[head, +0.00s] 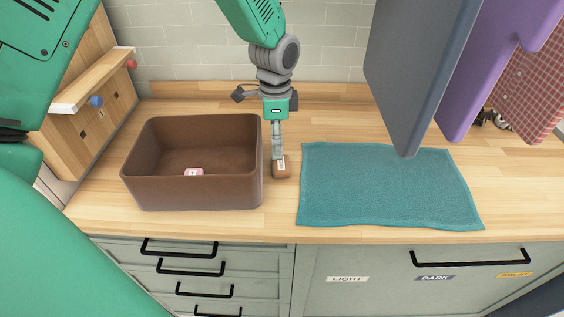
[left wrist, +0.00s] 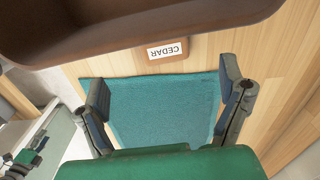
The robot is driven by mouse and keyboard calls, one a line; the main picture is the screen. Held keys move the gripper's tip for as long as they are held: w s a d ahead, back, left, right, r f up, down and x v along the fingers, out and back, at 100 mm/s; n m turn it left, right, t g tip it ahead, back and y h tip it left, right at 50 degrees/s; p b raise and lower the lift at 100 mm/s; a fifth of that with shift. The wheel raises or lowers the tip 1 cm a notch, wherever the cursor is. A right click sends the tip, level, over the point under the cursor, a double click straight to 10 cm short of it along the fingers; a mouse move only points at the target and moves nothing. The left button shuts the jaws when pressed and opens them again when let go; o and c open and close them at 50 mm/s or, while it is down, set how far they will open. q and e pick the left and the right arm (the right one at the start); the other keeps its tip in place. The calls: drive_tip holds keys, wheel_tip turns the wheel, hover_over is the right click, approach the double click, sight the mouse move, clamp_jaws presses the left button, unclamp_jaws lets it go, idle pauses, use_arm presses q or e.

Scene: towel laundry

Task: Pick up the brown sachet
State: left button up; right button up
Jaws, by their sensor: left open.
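The brown sachet (head: 286,171) lies on the wooden counter just right of the brown bin. In the left wrist view the sachet (left wrist: 150,64) shows a white label reading CEDAR. My left gripper (head: 279,154) is over the sachet in the head view and partly covers it. In the left wrist view my left gripper (left wrist: 165,82) has its fingers spread wide with nothing between them, and the sachet appears beyond the fingertips. My right gripper is not in view.
A teal towel (head: 385,187) lies flat right of the sachet. Grey (head: 410,70) and purple (head: 478,75) cloths hang at upper right. A wooden peg board (head: 92,110) stands at left.

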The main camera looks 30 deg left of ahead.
use_arm(q)
hover_over(281, 163)
drive_tip(key=f, duration=0.4)
drive_tip(key=shift+a+f, duration=0.15)
drive_tip(key=shift+a, duration=0.05)
drive_tip(key=shift+s+d+f, duration=0.1)
drive_tip(key=shift+s+f, duration=0.1)
drive_tip(key=shift+f, duration=0.25)
wheel_tip(281, 163, down, 4)
drive_tip(key=shift+w+d+r+p, duration=0.1)
drive_tip(key=shift+w+r+p, duration=0.1)
drive_tip(key=shift+p, duration=0.35)
drive_tip(key=shift+w+f, duration=0.1)
drive_tip(key=shift+f, duration=0.3)
drive_tip(key=shift+r, duration=0.1)
drive_tip(key=shift+c, duration=0.8)
drive_tip(key=c, duration=0.9)
